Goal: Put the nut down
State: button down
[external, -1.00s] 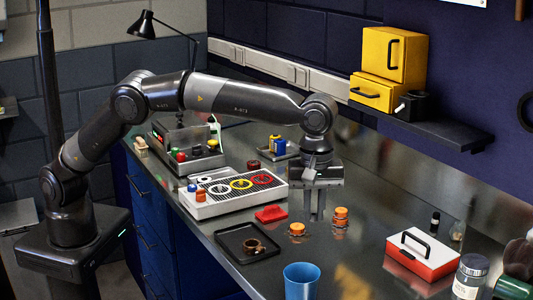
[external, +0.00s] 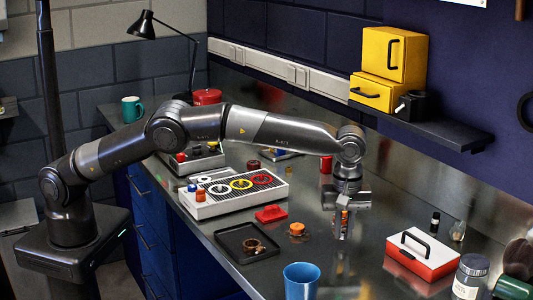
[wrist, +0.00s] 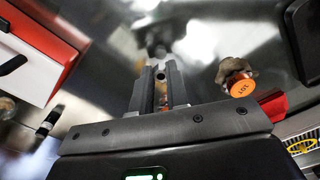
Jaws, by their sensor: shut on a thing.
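My gripper (external: 343,232) points down over the right part of the metal bench. Its fingers are shut on a small orange-topped thing (external: 344,214), which I take to be the nut. The fingers hide most of it, and I cannot tell whether it touches the bench. In the wrist view only a bit of orange shows between the fingers (wrist: 160,100). A similar orange-topped piece (external: 297,229) stands on the bench to the left of the gripper. In the wrist view its lettered orange top (wrist: 243,88) is right of the fingers.
A black tray (external: 230,237) with a small brown object, a red piece (external: 271,213) and a white panel with coloured rings (external: 215,207) lie to the left. A blue cup (external: 301,280) stands in front. A red-and-white box (external: 422,262) and a jar (external: 470,275) stand right.

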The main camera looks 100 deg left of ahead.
jog(key=shift+f, duration=0.9)
jog(key=c, duration=1.4)
grip_release()
jog(key=shift+f, duration=0.15)
